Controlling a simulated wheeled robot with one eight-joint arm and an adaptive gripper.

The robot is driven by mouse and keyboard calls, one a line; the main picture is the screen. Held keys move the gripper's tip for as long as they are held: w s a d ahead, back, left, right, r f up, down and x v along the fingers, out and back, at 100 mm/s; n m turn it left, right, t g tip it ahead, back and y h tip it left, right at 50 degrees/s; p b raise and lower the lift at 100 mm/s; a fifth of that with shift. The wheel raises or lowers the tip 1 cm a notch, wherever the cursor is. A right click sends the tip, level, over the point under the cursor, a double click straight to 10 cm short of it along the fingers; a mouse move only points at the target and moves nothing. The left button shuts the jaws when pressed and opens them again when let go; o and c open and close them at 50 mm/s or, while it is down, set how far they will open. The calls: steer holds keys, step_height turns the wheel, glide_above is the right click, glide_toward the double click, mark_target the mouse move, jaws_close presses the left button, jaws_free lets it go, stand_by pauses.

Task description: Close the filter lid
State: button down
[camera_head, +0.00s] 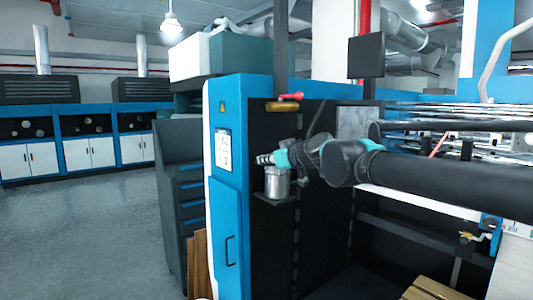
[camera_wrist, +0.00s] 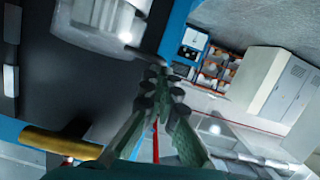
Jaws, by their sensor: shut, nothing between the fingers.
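The filter is a small grey metal canister (camera_head: 277,184) on a bracket at the dark side panel of the blue machine. It also shows, cut off by the frame, at the top left of the wrist view (camera_wrist: 95,22). My gripper (camera_head: 262,159) is just above the canister's top in the head view, its fingers pointing left. In the wrist view the fingers (camera_wrist: 154,76) are together and empty, close beside the canister. My gripper hides part of the canister's top, so I cannot tell the lid apart or how it stands. Touching cannot be told.
A brass fitting with a red lever (camera_head: 285,104) sticks out above my gripper; its brass part shows at lower left in the wrist view (camera_wrist: 55,144). The blue machine door (camera_head: 227,225) is left of the canister. Open floor (camera_head: 90,235) lies at far left.

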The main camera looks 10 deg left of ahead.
steer(key=shift+s+a+f+n, duration=0.15)
steer(key=shift+f+n, duration=0.15)
steer(key=shift+f, duration=0.2)
stand_by(0.3)
